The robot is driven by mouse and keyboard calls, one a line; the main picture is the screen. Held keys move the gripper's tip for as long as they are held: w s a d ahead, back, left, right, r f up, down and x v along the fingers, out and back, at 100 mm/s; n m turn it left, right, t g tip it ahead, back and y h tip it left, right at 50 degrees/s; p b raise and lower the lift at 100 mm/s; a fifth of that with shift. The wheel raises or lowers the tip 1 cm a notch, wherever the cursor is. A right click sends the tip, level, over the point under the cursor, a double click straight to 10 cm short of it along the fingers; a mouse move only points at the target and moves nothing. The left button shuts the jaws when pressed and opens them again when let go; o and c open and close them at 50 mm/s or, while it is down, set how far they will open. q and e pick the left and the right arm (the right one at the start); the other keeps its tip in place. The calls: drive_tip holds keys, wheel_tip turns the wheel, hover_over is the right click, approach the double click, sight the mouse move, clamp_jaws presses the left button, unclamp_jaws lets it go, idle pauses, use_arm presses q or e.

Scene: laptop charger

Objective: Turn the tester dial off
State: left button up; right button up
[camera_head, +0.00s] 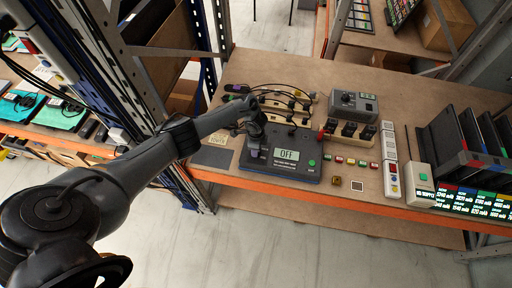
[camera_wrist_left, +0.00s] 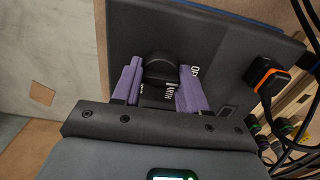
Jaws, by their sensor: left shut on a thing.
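The tester (camera_head: 295,175) is a dark box at the front of the bench. Its screen (camera_head: 287,155) reads OFF. My left arm reaches in from the left, and its gripper (camera_head: 254,146) is at the tester's left side, hiding the dial in the head view. In the left wrist view, the purple-padded fingers of my left gripper (camera_wrist_left: 160,88) are on either side of the black dial (camera_wrist_left: 160,70), shut on it. White lettering shows on the tester panel (camera_wrist_left: 230,35) around the dial. My right gripper is in neither view.
A black rack (camera_head: 455,140) stands at right.

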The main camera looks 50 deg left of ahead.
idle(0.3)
use_arm(q)
drive_tip(key=o, duration=1.1)
drive_tip(key=shift+c, duration=0.2)
drive_tip(key=shift+r, duration=0.1)
wheel_tip(320, 180, up, 11)
drive_tip(key=p, duration=0.1)
drive_tip(key=shift+f, duration=0.2)
